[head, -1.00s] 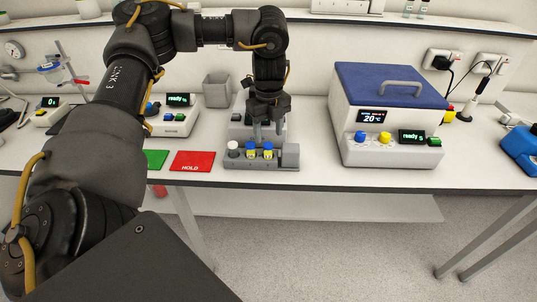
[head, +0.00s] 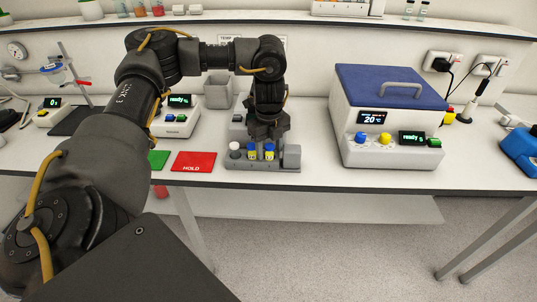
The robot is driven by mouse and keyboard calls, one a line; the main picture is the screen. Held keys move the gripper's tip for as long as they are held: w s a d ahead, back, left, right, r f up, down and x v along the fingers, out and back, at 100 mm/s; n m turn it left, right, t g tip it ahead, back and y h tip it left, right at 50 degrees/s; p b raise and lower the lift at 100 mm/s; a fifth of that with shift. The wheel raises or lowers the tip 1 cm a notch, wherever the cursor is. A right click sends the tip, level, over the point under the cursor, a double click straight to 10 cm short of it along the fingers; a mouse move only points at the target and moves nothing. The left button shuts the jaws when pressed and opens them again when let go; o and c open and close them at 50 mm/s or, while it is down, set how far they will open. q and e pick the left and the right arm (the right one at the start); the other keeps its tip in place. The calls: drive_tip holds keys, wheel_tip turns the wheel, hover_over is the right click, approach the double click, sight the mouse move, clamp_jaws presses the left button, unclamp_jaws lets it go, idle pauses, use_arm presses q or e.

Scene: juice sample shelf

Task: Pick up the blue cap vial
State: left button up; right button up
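A vial with a white cap (head: 235,150) stands at the rack's left end. My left gripper (head: 268,139) points down right at the top of the right blue cap vial. Its fingers are small and dark here, so I cannot tell whether they touch or grip the cap. My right gripper is not in view.
A red HOLD mat (head: 193,161) and a green mat (head: 157,159) lie left of the rack. A white heater box with a blue lid (head: 392,85) stands to the right. A grey bin (head: 217,91) and a device with a ready display (head: 178,118) stand behind.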

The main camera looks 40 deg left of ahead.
use_arm(q)
drive_tip(key=shift+s+f, duration=0.25)
drive_tip(key=shift+f, duration=0.3)
drive_tip(key=c, duration=0.5)
drive_tip(key=shift+s, duration=0.1)
drive_tip(key=c, duration=0.4)
drive_tip(key=shift+o, duration=0.2)
drive_tip(key=shift+a, duration=0.1)
drive_tip(key=shift+r, duration=0.15)
